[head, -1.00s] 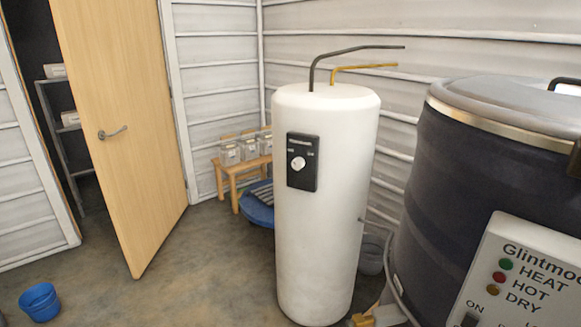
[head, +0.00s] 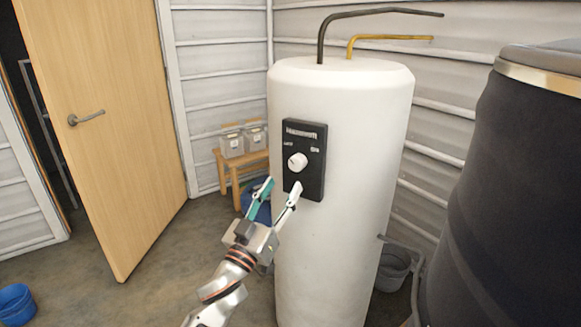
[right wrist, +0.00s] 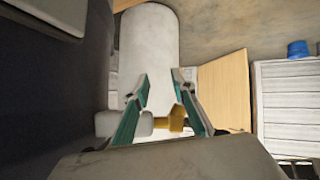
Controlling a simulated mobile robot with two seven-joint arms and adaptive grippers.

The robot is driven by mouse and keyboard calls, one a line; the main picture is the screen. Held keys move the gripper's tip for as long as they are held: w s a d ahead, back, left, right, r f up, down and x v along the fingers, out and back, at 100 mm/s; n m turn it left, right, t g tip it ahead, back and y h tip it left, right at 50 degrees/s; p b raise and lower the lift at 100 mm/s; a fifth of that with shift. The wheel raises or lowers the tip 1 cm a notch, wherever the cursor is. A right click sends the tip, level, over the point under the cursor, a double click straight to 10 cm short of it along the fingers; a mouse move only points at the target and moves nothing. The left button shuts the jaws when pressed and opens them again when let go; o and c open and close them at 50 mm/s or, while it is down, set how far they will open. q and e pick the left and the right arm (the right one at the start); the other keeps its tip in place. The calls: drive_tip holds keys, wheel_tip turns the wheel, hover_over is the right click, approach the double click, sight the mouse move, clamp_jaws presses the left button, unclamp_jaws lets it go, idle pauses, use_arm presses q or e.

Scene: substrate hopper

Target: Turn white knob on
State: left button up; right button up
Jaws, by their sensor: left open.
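The white knob (head: 297,161) sits on a black control panel (head: 313,187) on the front of a tall white tank (head: 340,240). Small labels stand above it at left and right; which one it points to is too small to tell. My left gripper (head: 283,186) is open and empty, with its two fingers reaching up just below and left of the knob. It looks apart from the knob, though depth is hard to judge. In the right wrist view my right gripper (right wrist: 162,78) is open, with the white tank (right wrist: 149,45) beyond its fingertips.
A large dark drum (head: 500,200) stands at the right. A grey bucket (head: 394,266) is beside the tank. A wooden door (head: 110,130) stands open at left, with a blue bucket (head: 15,303) on the floor. A small wooden table (head: 238,168) holds clear containers behind.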

sight(295, 166)
use_arm(q)
drive_tip(key=shift+b+x, duration=0.65)
drive_tip(key=shift+x, duration=3.05)
drive_tip(key=shift+s+r, duration=0.1)
drive_tip(key=shift+r, duration=0.05)
drive_tip(key=c, duration=1.1)
